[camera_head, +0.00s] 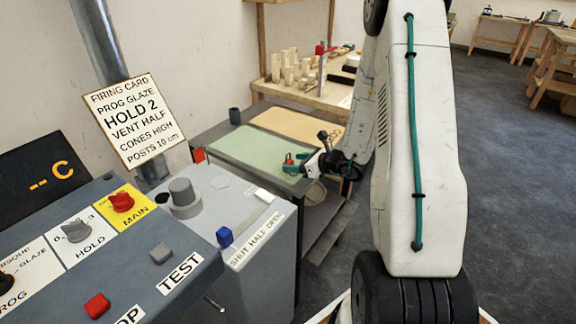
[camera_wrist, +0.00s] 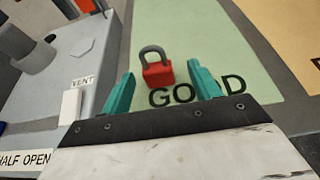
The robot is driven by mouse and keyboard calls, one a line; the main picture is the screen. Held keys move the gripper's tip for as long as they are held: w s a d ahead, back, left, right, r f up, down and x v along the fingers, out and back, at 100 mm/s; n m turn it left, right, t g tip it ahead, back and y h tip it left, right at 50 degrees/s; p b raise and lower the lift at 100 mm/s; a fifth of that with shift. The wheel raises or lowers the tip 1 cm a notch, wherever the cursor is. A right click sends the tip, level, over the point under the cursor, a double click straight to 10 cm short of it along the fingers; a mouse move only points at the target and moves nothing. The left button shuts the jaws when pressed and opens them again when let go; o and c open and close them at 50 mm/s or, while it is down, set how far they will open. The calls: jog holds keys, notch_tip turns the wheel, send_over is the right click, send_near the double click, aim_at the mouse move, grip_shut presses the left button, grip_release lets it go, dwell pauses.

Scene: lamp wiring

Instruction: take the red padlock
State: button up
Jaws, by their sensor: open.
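The red padlock (camera_wrist: 158,72) with a dark grey shackle lies on the green mat (camera_wrist: 215,40), by the printed word GOOD. In the wrist view it sits just beyond and between the teal fingers of my gripper (camera_wrist: 163,90), which are apart with nothing held.
The grey kiln-style control panel (camera_head: 150,235) with knobs and a red button stands at the left. A grey box with a blue knob (camera_head: 224,237) adjoins the table.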

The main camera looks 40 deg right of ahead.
aim_at(291, 162)
jog(key=x, duration=0.5)
jog(key=shift+a, duration=0.2)
jog(key=c, duration=1.1)
